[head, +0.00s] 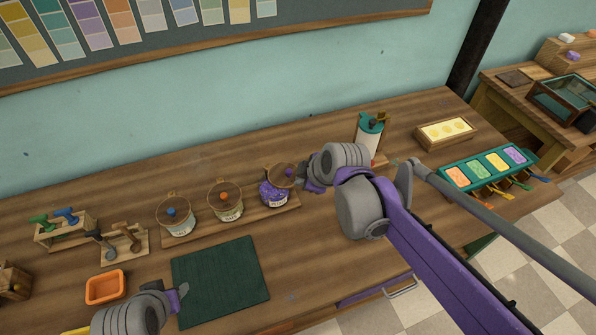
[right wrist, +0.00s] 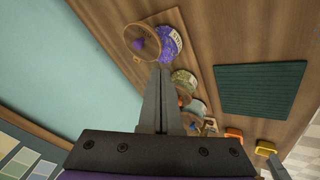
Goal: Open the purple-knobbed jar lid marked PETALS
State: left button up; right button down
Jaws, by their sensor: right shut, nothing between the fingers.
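The PETALS jar (head: 274,194) has a purple body and stands at the right end of a wooden board; it also shows in the right wrist view (right wrist: 170,42). Its round lid (head: 284,175) appears tilted up and off to the right of the jar's mouth. The purple knob (right wrist: 138,44) shows on the lid in the right wrist view. My right gripper (head: 303,184) is just right of the jar and lid, shut and empty; its fingertips (right wrist: 158,68) point near the lid's edge. My left gripper (head: 180,292) is low left, its opening unclear.
An orange-knobbed jar (head: 228,210) and a blue-knobbed jar (head: 178,224) stand left on the same board. A dark green mat (head: 220,282) lies in front. A green-topped dispenser (head: 369,135) stands behind my right arm. An orange tray (head: 106,287) is near my left gripper.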

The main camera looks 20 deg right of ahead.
send_near(285, 179)
notch_tip(285, 179, down, 2)
jog(key=s+a, duration=0.1)
jog(key=a, duration=0.1)
jog(key=w, duration=0.1)
jog(key=w+d+f, duration=0.1)
jog(key=w, duration=0.1)
jog(key=shift+w+d+f, duration=0.2)
jog(key=shift+w+d, duration=0.05)
jog(key=shift+w, duration=0.05)
jog(key=shift+s, duration=0.1)
